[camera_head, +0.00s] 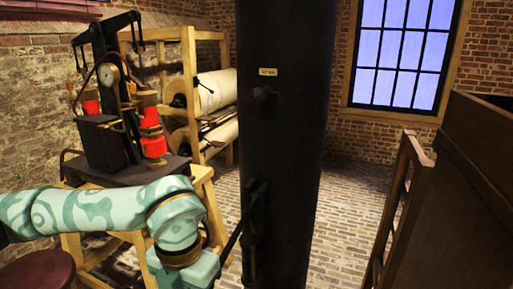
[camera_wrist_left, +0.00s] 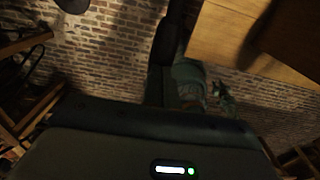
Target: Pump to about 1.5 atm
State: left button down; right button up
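The pump (camera_head: 118,110) stands on a wooden stand at the left in the head view, with a black frame, a crossbar on top and red cylinders (camera_head: 151,130). Its round pressure gauge (camera_head: 109,75) has a pale dial; the needle is too small to read. My left arm, teal and patterned, comes in from the left in front of the stand and bends downward. The left wrist view is dark and shows no clear fingers or pump part. My right gripper is not in view.
A tall dark column (camera_head: 282,130) with a small label stands in the middle and blocks the view behind. A wooden rack (camera_head: 188,70) holds pale rolls. A dark wooden cabinet (camera_head: 465,190) fills the right. Brick floor (camera_head: 345,215) is clear between column and cabinet.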

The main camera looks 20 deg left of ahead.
pick_arm(q)
notch_tip(320, 180, up, 14)
jog(key=p, duration=0.9)
jog(key=shift+p, duration=0.4)
jog(key=shift+r, duration=0.1)
notch_tip(320, 180, down, 14)
jog(key=b, duration=1.1)
notch_tip(320, 180, up, 14)
jog(key=p, duration=1)
